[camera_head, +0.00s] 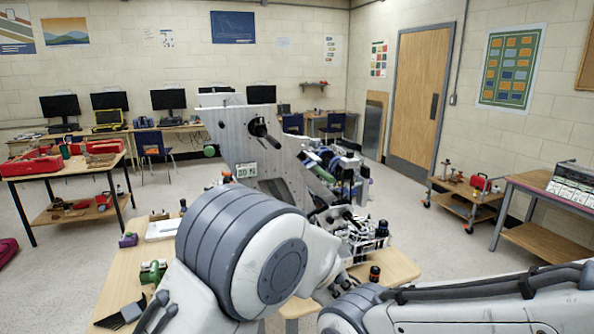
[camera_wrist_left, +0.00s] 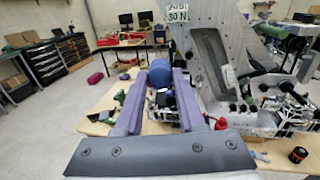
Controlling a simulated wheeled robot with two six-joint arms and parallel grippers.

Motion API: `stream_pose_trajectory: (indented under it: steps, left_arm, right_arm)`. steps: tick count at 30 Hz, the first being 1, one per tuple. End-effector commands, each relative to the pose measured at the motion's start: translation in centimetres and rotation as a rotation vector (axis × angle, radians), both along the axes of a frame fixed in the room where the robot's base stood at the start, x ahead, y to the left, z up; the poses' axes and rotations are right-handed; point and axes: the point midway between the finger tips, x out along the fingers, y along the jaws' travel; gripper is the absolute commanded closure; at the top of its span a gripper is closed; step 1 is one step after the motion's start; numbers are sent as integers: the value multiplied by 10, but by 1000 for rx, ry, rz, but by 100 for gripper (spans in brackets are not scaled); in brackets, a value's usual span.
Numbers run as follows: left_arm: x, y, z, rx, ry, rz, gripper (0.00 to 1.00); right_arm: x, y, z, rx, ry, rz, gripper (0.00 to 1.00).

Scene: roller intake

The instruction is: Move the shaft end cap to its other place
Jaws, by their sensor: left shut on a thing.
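In the left wrist view, the two purple-grey fingers of my left gripper (camera_wrist_left: 158,84) are shut on a blue rounded piece (camera_wrist_left: 160,70), which looks like the shaft end cap. It sits between the fingertips, above the table and to the left of the grey metal machine plate (camera_wrist_left: 213,65). In the head view, my left arm covers the middle of the picture and hides the gripper and cap. The machine (camera_head: 262,140) stands behind that arm, with rollers and fittings on its right side. My right arm crosses the lower right; its gripper is out of view.
A red toolbox table (camera_head: 65,170) stands left. Carts stand right, with open floor between.

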Motion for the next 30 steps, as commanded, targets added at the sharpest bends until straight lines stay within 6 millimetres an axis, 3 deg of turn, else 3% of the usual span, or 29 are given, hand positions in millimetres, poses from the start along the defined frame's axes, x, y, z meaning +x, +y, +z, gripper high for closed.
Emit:
stream_pose_trajectory:
  steps: [1,6,9,12,19,30]
  left_arm:
    - [1,-10,36,-12,-13,-38,100]
    - [-1,-29,121,-9,-10,-141,100]
    - [-6,-34,156,-6,-6,-181,100]
    - [-9,-37,179,-3,-3,-207,100]
    - [-6,-36,194,2,2,-220,100]
    - [30,-24,193,2,3,-218,100]
  right_arm:
    - [0,0,2,0,0,0,28]
    - [0,0,5,0,0,0,28]
    - [0,0,6,0,0,0,28]
    - [0,0,6,0,0,0,28]
    - [0,0,8,0,0,0,28]
    - [0,0,19,0,0,-1,28]
